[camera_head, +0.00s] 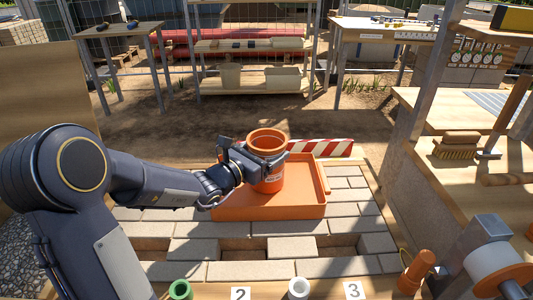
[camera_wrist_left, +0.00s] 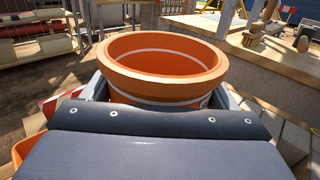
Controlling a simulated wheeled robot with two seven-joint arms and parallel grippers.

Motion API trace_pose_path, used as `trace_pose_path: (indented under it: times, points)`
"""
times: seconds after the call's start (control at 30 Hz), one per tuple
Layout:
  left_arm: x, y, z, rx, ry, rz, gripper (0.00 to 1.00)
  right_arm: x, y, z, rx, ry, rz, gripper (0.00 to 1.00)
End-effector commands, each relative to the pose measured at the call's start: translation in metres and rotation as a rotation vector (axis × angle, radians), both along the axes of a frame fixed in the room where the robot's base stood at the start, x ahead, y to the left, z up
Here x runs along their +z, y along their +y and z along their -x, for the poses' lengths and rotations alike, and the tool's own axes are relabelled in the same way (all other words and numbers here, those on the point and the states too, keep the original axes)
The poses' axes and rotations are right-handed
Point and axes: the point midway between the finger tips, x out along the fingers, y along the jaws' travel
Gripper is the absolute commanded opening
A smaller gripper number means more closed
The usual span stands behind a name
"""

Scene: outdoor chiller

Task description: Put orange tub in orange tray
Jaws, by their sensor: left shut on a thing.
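The orange tub (camera_head: 268,143) is upright, with its open rim facing up. My left gripper (camera_head: 262,160) is shut on the tub, with its fingers around the tub's sides. In the left wrist view the tub's wide rim (camera_wrist_left: 163,62) with a pale ring inside shows just beyond the gripper (camera_wrist_left: 160,100). The orange tray (camera_head: 272,211) lies on the pale paving blocks. The tub is over or in the tray's back middle part; whether its base touches the tray floor is hard to tell. My right gripper is not in view.
A red-and-white striped barrier piece (camera_head: 322,148) lies behind the tray. A wooden bench with a brush (camera_head: 457,146) stands at the right. Numbered cards and a green tube (camera_head: 180,289), a white tube (camera_head: 299,288) and an orange peg (camera_head: 417,270) line the front edge.

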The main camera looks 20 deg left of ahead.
Motion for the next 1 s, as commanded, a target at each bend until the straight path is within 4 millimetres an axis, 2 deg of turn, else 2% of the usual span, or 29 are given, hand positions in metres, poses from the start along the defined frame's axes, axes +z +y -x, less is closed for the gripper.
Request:
trace_pose_path:
  times: [0.33,0.37,0.5,0.83,1.0]
  points:
    - [-0.003,0.0,0.0,0.0,-0.002,0.0,0.18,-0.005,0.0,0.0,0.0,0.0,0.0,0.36]
    - [-0.002,0.0,0.0,0.0,-0.002,0.0,0.83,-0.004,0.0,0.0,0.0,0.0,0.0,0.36]
    - [-0.002,0.0,0.0,0.0,-0.001,0.0,1.0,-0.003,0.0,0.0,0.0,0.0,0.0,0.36]
    - [0.004,0.001,0.002,0.001,-0.001,0.0,1.0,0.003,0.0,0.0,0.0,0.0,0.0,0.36]
    - [0.003,0.011,0.03,0.005,-0.001,0.0,1.0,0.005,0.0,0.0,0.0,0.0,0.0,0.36]
